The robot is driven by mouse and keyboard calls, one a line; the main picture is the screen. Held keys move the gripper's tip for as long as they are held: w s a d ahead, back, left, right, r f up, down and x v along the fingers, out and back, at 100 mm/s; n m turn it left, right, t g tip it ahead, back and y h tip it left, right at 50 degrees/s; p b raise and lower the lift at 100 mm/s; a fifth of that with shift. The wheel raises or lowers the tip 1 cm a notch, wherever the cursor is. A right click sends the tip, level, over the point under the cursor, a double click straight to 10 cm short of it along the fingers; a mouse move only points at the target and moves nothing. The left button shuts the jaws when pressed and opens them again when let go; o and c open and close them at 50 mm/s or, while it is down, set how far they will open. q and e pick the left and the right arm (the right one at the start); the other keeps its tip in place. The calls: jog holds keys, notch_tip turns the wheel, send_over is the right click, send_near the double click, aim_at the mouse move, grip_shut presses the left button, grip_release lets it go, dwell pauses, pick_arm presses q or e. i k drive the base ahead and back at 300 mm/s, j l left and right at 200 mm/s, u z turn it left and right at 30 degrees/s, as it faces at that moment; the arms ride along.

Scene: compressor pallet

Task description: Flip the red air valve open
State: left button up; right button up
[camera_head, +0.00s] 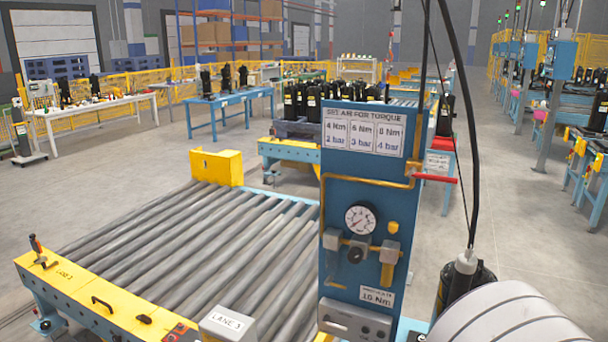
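The red air valve lever (436,179) sticks out to the right from the upper right edge of the blue panel (345,215). It lies roughly level, at the end of a brass pipe (365,181) that runs across the panel. A round white pressure gauge (361,218) sits below the pipe, with a regulator knob (355,255) under it. The gauge needle is too small to read surely. Neither of my grippers is in view.
A black tool (465,285) hangs on a cable right of the panel. A large pale rounded body fills the lower right corner. A roller conveyor (200,250) with yellow end plates lies to the left. A sign (364,130) tops the panel. Open floor lies right of the lever.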

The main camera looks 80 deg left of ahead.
aim_at(412, 173)
jog(key=u, duration=2.1)
